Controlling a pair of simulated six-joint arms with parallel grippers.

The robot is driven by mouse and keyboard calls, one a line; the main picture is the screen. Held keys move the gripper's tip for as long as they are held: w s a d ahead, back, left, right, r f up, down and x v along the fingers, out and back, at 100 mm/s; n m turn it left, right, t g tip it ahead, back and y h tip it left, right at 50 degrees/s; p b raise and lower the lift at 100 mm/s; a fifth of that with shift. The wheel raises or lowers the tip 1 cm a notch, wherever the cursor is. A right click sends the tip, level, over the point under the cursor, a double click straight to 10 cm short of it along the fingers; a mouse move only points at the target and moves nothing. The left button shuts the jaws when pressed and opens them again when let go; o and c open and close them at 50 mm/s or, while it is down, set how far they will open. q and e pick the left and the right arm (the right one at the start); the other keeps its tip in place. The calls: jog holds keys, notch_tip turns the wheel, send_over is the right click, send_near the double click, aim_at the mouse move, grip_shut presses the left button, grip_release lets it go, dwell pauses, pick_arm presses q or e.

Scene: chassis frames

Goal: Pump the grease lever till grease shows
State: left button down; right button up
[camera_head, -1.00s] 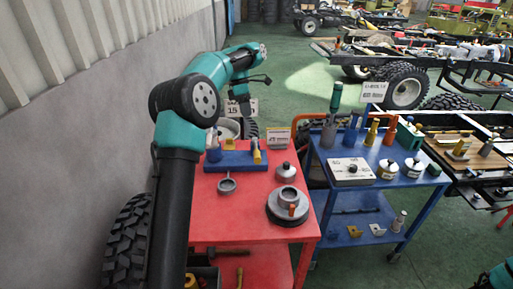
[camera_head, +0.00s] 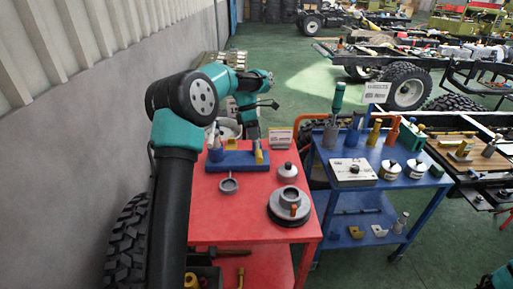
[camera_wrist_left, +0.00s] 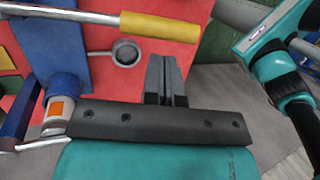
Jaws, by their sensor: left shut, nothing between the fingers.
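The grease pump has a blue base plate (camera_head: 232,164) at the back of the red cart, with a blue cylinder (camera_head: 215,152) at its left end. Its lever has a yellow handle (camera_head: 259,157); in the left wrist view the yellow handle (camera_wrist_left: 160,27) ends a metal rod coming from the left. The blue cylinder (camera_wrist_left: 62,90) there carries an orange patch. My left gripper (camera_head: 251,134) points down just behind the pump. Its fingers (camera_wrist_left: 166,62) are shut and empty, apart from the handle in the picture. No grease is discernible. My right gripper is out of view.
A small grey ring cup (camera_head: 228,185) stands in front of the base plate. A grey lidded pot (camera_head: 287,172) and a round grey part (camera_head: 289,208) stand on the red cart (camera_head: 235,225). The blue cart (camera_head: 335,195) with tools stands to the right; a wall is on the left.

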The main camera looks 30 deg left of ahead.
aim_at(258, 153)
pick_arm(q)
jog(key=shift+x, duration=2.6)
jog(key=shift+d, duration=0.1)
